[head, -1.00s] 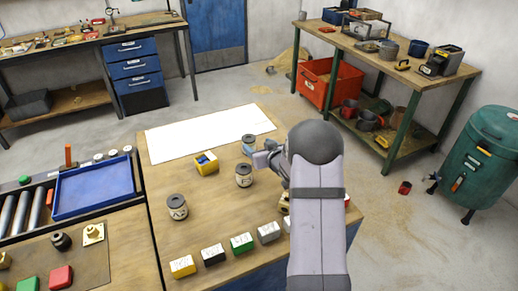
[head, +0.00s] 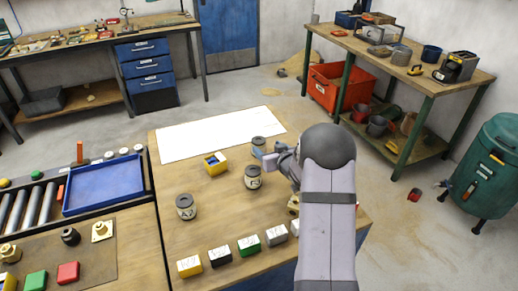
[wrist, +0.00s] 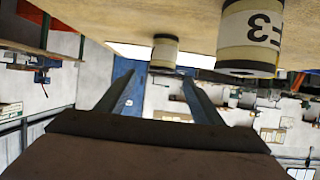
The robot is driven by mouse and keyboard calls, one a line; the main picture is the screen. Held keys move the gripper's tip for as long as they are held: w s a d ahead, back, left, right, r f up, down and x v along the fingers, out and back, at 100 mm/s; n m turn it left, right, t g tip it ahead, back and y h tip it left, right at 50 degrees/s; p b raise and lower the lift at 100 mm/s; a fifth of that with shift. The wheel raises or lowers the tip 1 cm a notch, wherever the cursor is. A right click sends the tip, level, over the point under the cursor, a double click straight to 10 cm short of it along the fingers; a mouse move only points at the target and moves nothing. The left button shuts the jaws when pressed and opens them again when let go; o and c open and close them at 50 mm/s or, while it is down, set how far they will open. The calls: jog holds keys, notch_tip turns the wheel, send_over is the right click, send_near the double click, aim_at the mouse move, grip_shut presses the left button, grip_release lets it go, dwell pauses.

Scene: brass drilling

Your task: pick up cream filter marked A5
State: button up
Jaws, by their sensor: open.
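Three cream filters with dark lids stand upright on the wooden bench. One (head: 186,208) is at the left, one (head: 253,178) in the middle and one (head: 259,142) farther back; their marks are too small to read surely in the head view. My gripper (head: 270,155) is low over the bench, close to the back filter and right of the middle one. In the inverted wrist view, my gripper (wrist: 158,80) is open and empty. A filter (wrist: 164,52) shows beyond the fingertips, its mark unreadable. A nearer filter (wrist: 249,37) shows a mark with a 3 or E.
A yellow-and-blue box (head: 215,163) sits left of the back filter. Several labelled blocks, including a green one (head: 249,245), line the bench's front. A white sheet (head: 220,134) covers the far part. A blue tray (head: 104,189) is at the left.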

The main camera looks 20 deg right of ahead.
jog(key=shift+o, duration=0.5)
jog(key=shift+n+y, duration=0.5)
jog(key=shift+y, duration=0.3)
jog(key=a, duration=0.2)
jog(key=w+a, duration=0.1)
jog(key=a+p, duration=0.1)
jog(key=a, duration=0.1)
jog(key=shift+w+a+r, duration=0.1)
jog(key=shift+w+a, duration=0.15)
jog(key=shift+a, duration=0.1)
jog(key=w+r+m+h+p, duration=0.1)
jog(key=w+r+h, duration=0.1)
jog(key=w+r, duration=0.85)
jog(key=s+d+f+m+g+h+p, duration=0.1)
jog(key=s+d+f+m+g, duration=0.2)
jog(key=s+f+g, duration=0.3)
jog(key=shift+s+d+f+m+g, duration=0.2)
jog(key=shift+d+f+m+g, duration=0.25)
jog(key=shift+f, duration=0.5)
